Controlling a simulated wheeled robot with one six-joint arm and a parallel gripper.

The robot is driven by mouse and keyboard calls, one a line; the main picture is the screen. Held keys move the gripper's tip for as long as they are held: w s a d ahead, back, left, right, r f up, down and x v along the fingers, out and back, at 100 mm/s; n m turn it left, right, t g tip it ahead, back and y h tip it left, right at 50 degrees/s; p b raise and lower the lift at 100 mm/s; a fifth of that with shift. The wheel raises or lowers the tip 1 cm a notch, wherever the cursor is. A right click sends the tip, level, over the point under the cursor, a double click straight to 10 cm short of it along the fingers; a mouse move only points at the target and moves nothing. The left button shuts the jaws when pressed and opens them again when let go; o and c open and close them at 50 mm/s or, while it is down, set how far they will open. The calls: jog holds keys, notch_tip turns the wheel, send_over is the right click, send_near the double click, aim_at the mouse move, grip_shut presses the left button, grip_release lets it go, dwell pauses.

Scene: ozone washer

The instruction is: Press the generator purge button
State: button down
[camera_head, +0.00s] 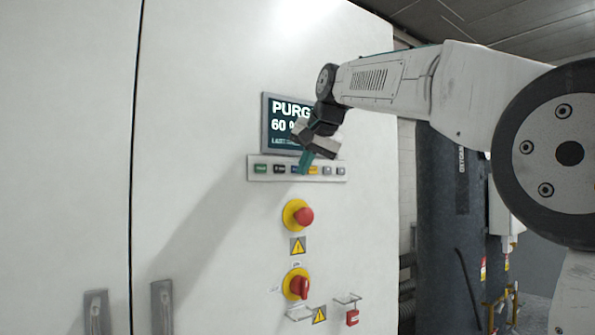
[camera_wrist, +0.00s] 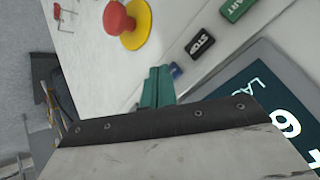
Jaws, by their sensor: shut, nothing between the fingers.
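A strip of buttons (camera_head: 252,168) sits on the white cabinet below a dark screen (camera_head: 283,122) that reads "PURG…" and "60 %". In the wrist view a green START button (camera_wrist: 240,8), a black STOP button (camera_wrist: 200,43) and a blue button (camera_wrist: 176,70) show. The blue button's label is not readable, and no button can be read as purge. My gripper (camera_head: 305,166) is shut and empty, with teal fingertips in front of the strip between the blue and yellow (camera_head: 314,170) buttons. In the wrist view the fingertips (camera_wrist: 158,80) are beside the blue button; contact cannot be told.
A red emergency knob (camera_head: 304,217) on a yellow ring and a red rotary switch (camera_head: 298,286) stick out below the strip. A small red padlock (camera_head: 352,318) hangs lower right. Door handles (camera_head: 162,305) are at left. A dark grey cylinder (camera_head: 450,220) stands right of the cabinet.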

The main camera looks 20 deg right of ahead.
jog(key=shift+s+d, duration=0.2)
jog(key=shift+s, duration=0.35)
jog(key=shift+s, duration=0.1)
jog(key=shift+s+d, duration=0.25)
jog(key=shift+s, duration=0.5)
jog(key=shift+s+d, duration=0.25)
jog(key=shift+s, duration=0.55)
jog(key=shift+s+d, duration=0.25)
jog(key=shift+s, duration=0.5)
jog(key=s+d+f+n+g, duration=0.15)
jog(key=s+f, duration=0.25)
jog(key=f, duration=0.4)
jog(key=s+a+f+n+g, duration=0.1)
jog(key=s+f+g, duration=0.1)
jog(key=s+f, duration=0.35)
jog(key=s+d+f+n+g+h, duration=0.1)
jog(key=s+d+f+n+g, duration=0.1)
jog(key=s+f, duration=2.2)
jog(key=s+g, duration=0.1)
jog(key=s, duration=0.1)
jog(key=shift+s+f+g+h, duration=0.15)
jog(key=shift+s+g+h, duration=0.15)
jog(key=shift+g+h, duration=0.1)
